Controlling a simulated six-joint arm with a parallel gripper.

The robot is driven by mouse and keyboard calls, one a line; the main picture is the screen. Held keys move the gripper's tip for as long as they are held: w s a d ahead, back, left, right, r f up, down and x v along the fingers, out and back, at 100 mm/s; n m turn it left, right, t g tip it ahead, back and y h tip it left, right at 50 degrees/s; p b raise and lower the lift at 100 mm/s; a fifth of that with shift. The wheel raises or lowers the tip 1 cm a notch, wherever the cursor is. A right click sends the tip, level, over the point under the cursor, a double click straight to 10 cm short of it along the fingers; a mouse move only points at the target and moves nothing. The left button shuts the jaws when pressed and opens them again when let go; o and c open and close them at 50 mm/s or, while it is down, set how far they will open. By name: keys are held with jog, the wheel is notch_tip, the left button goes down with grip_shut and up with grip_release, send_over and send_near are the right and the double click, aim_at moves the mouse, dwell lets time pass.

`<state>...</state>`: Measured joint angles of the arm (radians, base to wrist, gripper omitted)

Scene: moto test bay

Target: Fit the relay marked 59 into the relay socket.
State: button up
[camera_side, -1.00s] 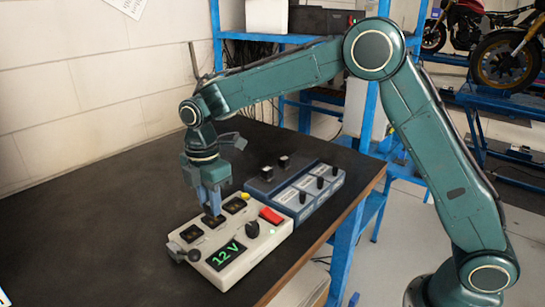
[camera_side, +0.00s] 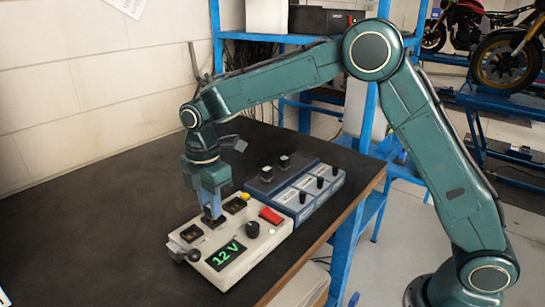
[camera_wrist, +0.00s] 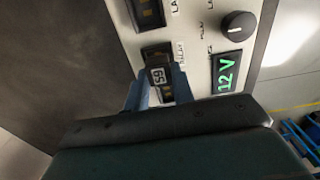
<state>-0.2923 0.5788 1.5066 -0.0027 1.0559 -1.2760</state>
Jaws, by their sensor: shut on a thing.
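My gripper (camera_side: 212,208) points down over the white test box (camera_side: 245,262) and is shut on a small dark relay. In the wrist view the relay (camera_wrist: 158,76) shows a white label reading 59 and sits between the two blue fingers of my gripper (camera_wrist: 161,92). The fingertips are at the middle dark socket of the row, lettered RELAY (camera_wrist: 156,50) in the wrist view. The relay is upright and at the socket, but the fingers hide its underside; I cannot tell how deep it sits.
The box carries a black knob (camera_side: 252,229), a red switch (camera_side: 271,215), a yellow lamp (camera_side: 245,196) and a green 12 V display (camera_side: 226,255). A blue-grey box (camera_side: 310,190) with several black knobs stands behind it. The dark bench (camera_side: 90,235) is clear at left.

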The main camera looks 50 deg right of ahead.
jog(key=shift+f, duration=0.3)
dwell(0.5)
dwell(0.5)
jog(key=o, duration=1)
jog(key=shift+o, duration=0.2)
jog(key=shift+r, duration=0.2)
jog(key=shift+r, duration=3.3)
jog(key=shift+r, duration=0.1)
